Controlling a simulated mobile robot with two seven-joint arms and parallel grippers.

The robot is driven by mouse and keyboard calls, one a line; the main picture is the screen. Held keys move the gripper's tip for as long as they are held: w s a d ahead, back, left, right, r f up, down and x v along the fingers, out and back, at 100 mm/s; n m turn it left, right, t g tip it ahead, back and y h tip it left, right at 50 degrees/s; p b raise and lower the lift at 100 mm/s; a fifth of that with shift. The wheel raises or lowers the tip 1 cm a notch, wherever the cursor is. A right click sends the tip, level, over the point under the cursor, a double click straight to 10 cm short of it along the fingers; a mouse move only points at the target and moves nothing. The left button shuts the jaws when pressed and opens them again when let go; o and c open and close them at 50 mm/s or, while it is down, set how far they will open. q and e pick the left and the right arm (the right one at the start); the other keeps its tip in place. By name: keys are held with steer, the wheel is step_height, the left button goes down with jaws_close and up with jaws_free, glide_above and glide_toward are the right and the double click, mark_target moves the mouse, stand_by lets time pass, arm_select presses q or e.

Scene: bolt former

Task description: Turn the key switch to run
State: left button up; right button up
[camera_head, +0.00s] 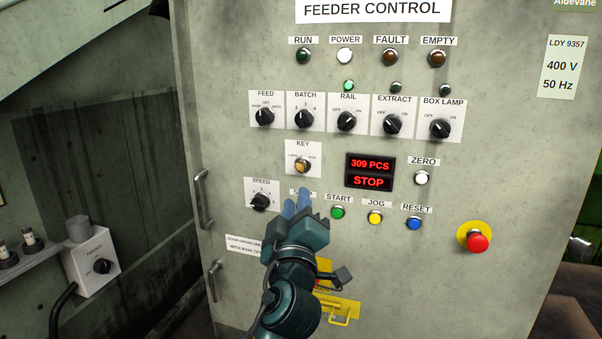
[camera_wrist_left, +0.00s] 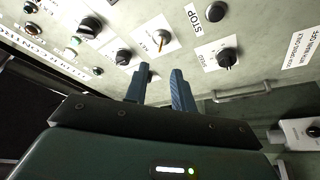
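The key switch (camera_head: 302,166) is a small brass-coloured key on a white plate marked KEY, left of the red display. Small position labels flank it; the right one looks like RUN. Which label the key points at is too small to tell. In the left wrist view the key switch (camera_wrist_left: 161,39) shows as a thin orange key, beyond the fingertips. My left gripper (camera_head: 298,198) is just below the key plate, apart from the key. Its two blue fingers stand apart with nothing between them, as the left wrist view (camera_wrist_left: 160,76) also shows. My right gripper is out of view.
The speed knob (camera_head: 260,201) is close left of my left fingers, and the green START button (camera_head: 338,212) close right. A row of black selector knobs lies above. The display (camera_head: 370,171) reads 309 PCS and STOP. A red emergency button (camera_head: 477,242) protrudes at lower right.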

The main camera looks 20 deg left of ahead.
mark_target(299, 171)
arm_select(q)
steer(key=x, duration=1)
steer(key=shift+f+p, duration=0.1)
steer(key=shift+p, duration=0.25)
jaws_close()
